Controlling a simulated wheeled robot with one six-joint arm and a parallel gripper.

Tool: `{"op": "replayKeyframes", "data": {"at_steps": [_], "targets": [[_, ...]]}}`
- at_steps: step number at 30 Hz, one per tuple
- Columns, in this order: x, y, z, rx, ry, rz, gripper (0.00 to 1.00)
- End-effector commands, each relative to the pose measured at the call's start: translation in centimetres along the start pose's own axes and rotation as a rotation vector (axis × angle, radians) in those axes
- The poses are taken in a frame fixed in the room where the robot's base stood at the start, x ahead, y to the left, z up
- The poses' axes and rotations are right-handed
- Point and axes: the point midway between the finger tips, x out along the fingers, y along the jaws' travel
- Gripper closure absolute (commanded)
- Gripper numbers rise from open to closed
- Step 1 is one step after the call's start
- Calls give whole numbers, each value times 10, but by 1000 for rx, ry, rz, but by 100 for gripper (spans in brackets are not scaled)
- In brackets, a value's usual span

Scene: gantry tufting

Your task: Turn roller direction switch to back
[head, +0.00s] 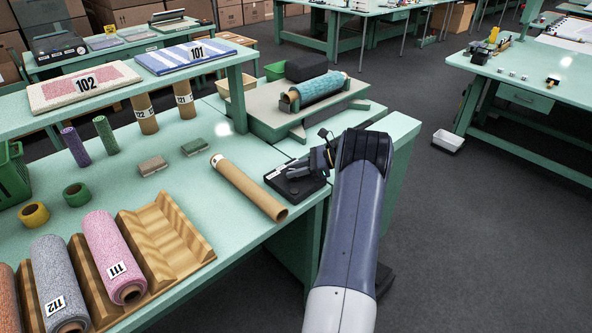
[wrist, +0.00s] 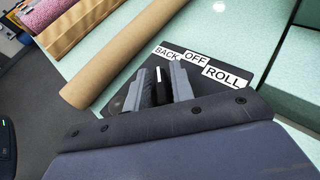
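The roller direction switch sits on a flat black box (head: 284,190) at the table's right edge. In the wrist view the box (wrist: 205,60) has white labels BACK (wrist: 167,52), OFF (wrist: 195,59) and ROLL (wrist: 227,76) from left to right. A dark switch knob with a white mark (wrist: 158,88) shows between my fingers, the mark pointing roughly toward BACK. My gripper (head: 295,172) reaches low over the box from the right. Its two fingers (wrist: 160,82) flank the knob closely; whether they press on it is unclear. The knob's base is hidden.
A brown cardboard tube (head: 248,186) lies just left of the box, close to my gripper. Behind stands a raised stand with a blue-green roll (head: 320,88). A wooden cradle (head: 165,240) and yarn rolls lie at front left.

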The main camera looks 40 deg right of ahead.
Motion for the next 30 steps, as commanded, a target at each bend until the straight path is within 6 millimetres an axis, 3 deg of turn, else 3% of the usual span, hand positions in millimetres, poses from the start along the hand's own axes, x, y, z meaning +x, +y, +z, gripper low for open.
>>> {"op": "replayKeyframes", "data": {"at_steps": [4, 14, 24, 30], "targets": [[0, 0, 0, 0, 1, -1, 66], [-9, -1, -1, 0, 1, -3, 66], [-74, -1, -2, -1, 1, -5, 66], [-101, 0, -1, -1, 1, -2, 66]]}}
